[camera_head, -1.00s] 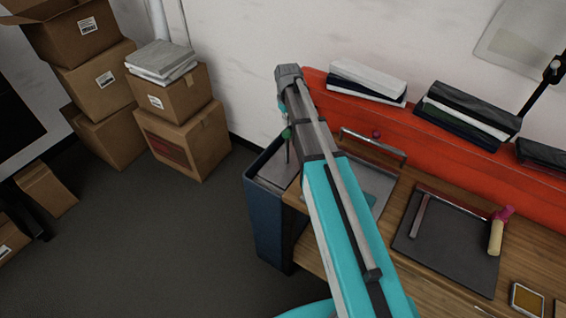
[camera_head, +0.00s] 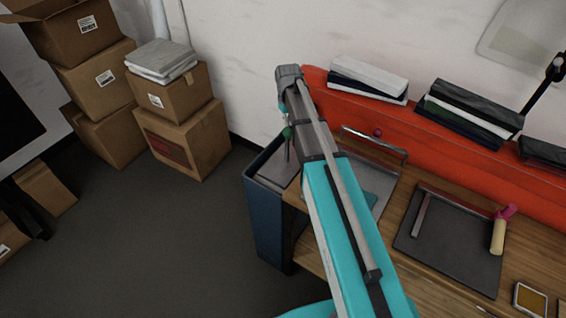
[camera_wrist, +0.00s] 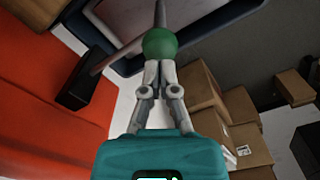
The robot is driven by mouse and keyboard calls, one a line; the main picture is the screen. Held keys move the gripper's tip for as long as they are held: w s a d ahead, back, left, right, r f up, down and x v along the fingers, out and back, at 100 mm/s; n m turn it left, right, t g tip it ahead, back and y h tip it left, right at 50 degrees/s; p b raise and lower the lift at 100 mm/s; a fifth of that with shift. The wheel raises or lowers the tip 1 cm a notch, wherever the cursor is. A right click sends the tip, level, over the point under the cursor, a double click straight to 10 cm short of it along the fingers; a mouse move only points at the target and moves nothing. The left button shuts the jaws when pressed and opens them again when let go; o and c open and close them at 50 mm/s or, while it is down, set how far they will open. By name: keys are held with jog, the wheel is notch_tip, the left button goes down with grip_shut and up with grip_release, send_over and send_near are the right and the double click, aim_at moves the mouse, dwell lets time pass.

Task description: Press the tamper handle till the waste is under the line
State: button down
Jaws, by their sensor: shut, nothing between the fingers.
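The tamper handle ends in a round green knob (camera_wrist: 159,43) on a thin grey rod, seen in the wrist view. It also shows small in the head view (camera_head: 287,133), with its rod running down into the tall blue bin (camera_head: 266,215). My gripper (camera_wrist: 158,66) is shut, with its fingertips together right at the knob; they look to be against it, not around it. A grey surface (camera_head: 277,165) shows inside the bin's top. The waste and the line cannot be made out. In the head view my arm covers part of the bin, and the fingers are hard to see.
A wooden desk (camera_head: 480,280) with a red back panel (camera_head: 440,150) stands right of the bin. It bears a dark tray (camera_head: 450,240) and a pink-and-cream roller (camera_head: 500,232). Stacked cartons (camera_head: 185,140) stand at the left wall. The floor (camera_head: 160,250) between is clear.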

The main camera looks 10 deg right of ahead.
notch_tip(320, 180, down, 10)
jog(key=b, duration=0.9)
jog(key=shift+r, duration=0.25)
dwell(1.2)
jog(key=shift+r, duration=0.15)
jog(key=shift+r+p, duration=6.9)
jog(key=shift+s+f, duration=0.1)
jog(key=shift+s, duration=0.15)
jog(key=s+a+f+m+b, duration=0.1)
jog(key=s+m, duration=0.2)
jog(key=s, duration=1.8)
jog(key=shift+s+f+b, duration=0.25)
jog(key=shift+s+b, duration=0.1)
jog(key=shift+s, duration=0.05)
